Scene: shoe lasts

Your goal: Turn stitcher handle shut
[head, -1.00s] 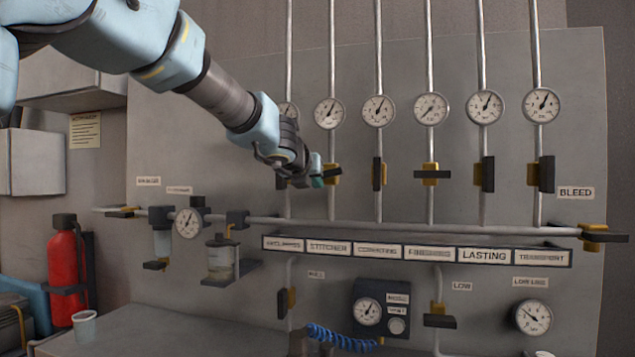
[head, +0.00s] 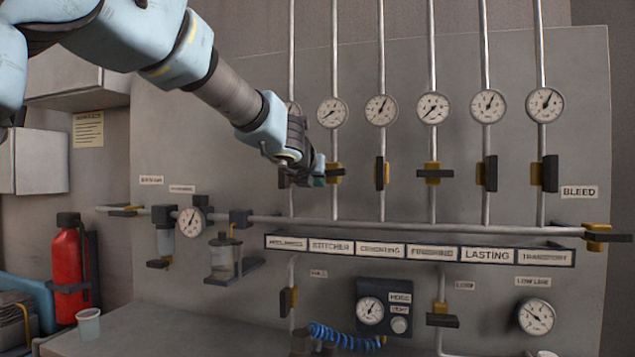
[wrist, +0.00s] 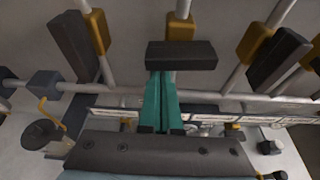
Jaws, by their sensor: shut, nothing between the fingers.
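The stitcher handle (wrist: 181,56) is a dark bar on a yellow valve body (wrist: 181,27). In the wrist view it lies crosswise to its pipe. In the head view my gripper hides most of it, and the yellow body (head: 336,172) shows on the second pipe, above the STITCHER label (head: 331,247). My gripper (wrist: 161,76) has teal fingers shut together and empty. Their tips are at the lower left edge of the bar; I cannot tell whether they touch it. The gripper also shows in the head view (head: 319,180). The stitcher gauge (head: 332,112) is above it.
The cementing handle (head: 381,173) stands along its pipe close on the right. The finishing handle (head: 434,173) lies crosswise. The label rail (head: 420,253) and a horizontal pipe run below. A red extinguisher (head: 66,265) and a cup (head: 88,325) are at lower left.

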